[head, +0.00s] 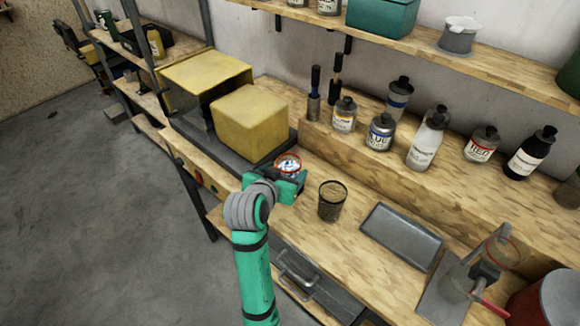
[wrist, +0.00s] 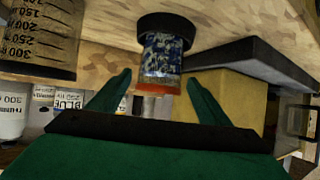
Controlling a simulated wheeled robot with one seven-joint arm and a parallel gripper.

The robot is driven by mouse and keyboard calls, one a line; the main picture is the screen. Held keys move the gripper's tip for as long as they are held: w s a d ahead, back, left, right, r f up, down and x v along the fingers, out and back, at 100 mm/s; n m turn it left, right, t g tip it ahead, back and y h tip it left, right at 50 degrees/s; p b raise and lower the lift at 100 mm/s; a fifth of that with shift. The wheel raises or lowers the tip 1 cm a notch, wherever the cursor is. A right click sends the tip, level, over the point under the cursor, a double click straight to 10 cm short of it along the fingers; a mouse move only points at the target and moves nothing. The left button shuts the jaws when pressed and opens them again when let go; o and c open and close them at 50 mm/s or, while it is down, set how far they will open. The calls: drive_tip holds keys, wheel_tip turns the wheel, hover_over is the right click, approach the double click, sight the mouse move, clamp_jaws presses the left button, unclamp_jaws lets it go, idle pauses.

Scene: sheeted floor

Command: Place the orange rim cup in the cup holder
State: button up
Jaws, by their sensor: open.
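The orange rim cup (head: 288,165) stands on the bench near the yellow block, partly hidden by my gripper in the head view. In the wrist view, which is upside down, the cup (wrist: 163,60) is speckled blue and white with an orange rim. Its lower end sits in a round black base (wrist: 165,24), which looks like a cup holder; how deep it sits I cannot tell. My gripper (head: 288,181) is open. In the wrist view its two fingers (wrist: 159,78) are spread on either side of the cup's rim, with visible gaps.
A graduated dark-rimmed cup (head: 332,200) stands just right of my gripper. A grey tray (head: 402,236) and a stand with a red-rimmed clear cup (head: 508,252) are further right. Yellow blocks (head: 250,122) stand behind left. Several bottles (head: 428,138) line the raised ledge.

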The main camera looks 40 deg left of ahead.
drive_tip(key=shift+v, duration=2.5)
drive_tip(key=shift+w, duration=0.15)
